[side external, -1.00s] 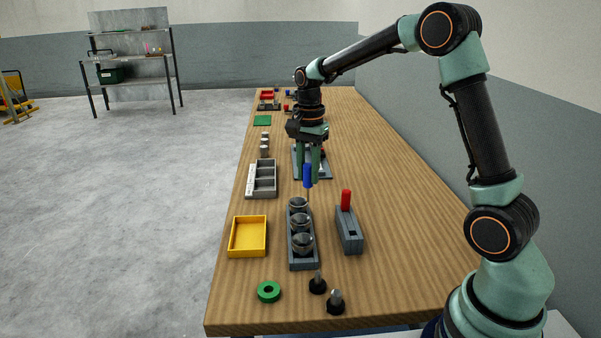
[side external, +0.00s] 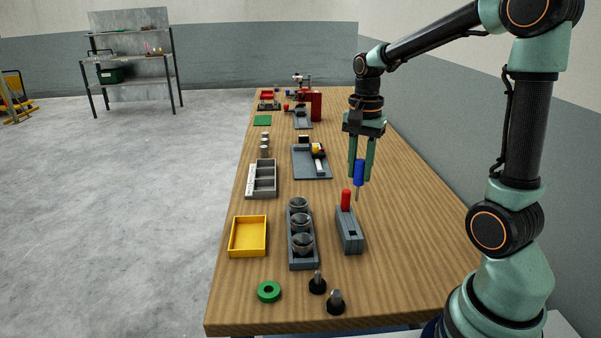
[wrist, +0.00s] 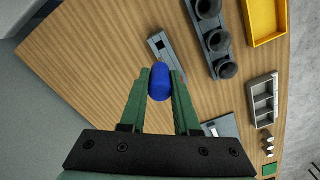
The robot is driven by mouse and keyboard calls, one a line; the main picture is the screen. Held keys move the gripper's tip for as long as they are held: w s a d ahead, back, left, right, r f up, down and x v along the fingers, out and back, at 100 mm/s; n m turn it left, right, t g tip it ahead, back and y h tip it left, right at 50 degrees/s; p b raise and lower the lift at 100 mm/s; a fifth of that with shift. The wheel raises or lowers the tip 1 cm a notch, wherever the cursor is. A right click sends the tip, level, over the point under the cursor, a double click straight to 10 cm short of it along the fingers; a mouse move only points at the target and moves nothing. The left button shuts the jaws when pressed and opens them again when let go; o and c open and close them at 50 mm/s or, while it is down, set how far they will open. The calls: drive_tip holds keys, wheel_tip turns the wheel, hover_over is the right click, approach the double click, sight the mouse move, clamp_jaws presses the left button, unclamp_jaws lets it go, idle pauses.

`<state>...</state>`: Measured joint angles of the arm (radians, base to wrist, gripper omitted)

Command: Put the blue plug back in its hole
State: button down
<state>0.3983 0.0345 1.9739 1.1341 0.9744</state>
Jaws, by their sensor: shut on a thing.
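My gripper (side external: 361,178) is shut on the blue plug (side external: 359,172), which hangs upright with a thin metal pin pointing down. In the side external view it is in the air, up and slightly right of the grey block (side external: 349,238). The red plug (side external: 346,198) stands upright in the block's far end; a dark empty hole (side external: 352,234) shows in the near end. In the wrist view the blue plug (wrist: 160,82) is between the green fingers, and the grey block (wrist: 163,48) shows partly beyond it.
A rack of round metal cups (side external: 290,258) stands left of the block, with a yellow tray (side external: 233,250) beyond it. A green ring (side external: 268,291) and two black-based pegs (side external: 318,286) lie in front. A grey tray (side external: 302,173) is farther back. Wood right of the block is clear.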

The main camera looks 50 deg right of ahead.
wheel_tip(320, 180, down, 13)
drive_tip(key=shift+f, duration=0.1)
idle(0.3)
drive_tip(key=shift+f, duration=0.25)
drive_tip(key=c, duration=0.6)
unclamp_jaws()
drive_tip(key=shift+c, duration=0.2)
wheel_tip(320, 180, up, 12)
drive_tip(key=shift+r, duration=0.2)
drive_tip(key=s+a+r+n+t, duration=0.2)
drive_tip(key=a+r+n, duration=0.1)
drive_tip(key=a+n, duration=0.4)
drive_tip(key=s+a+r+n+t, duration=0.2)
drive_tip(key=a+r+n+t, duration=0.1)
drive_tip(key=a+n, duration=0.3)
drive_tip(key=n, duration=0.2)
drive_tip(key=shift+s+a+n+t, duration=0.2)
drive_tip(key=shift+a+n+t, duration=0.1)
drive_tip(key=shift+a+n, duration=0.1)
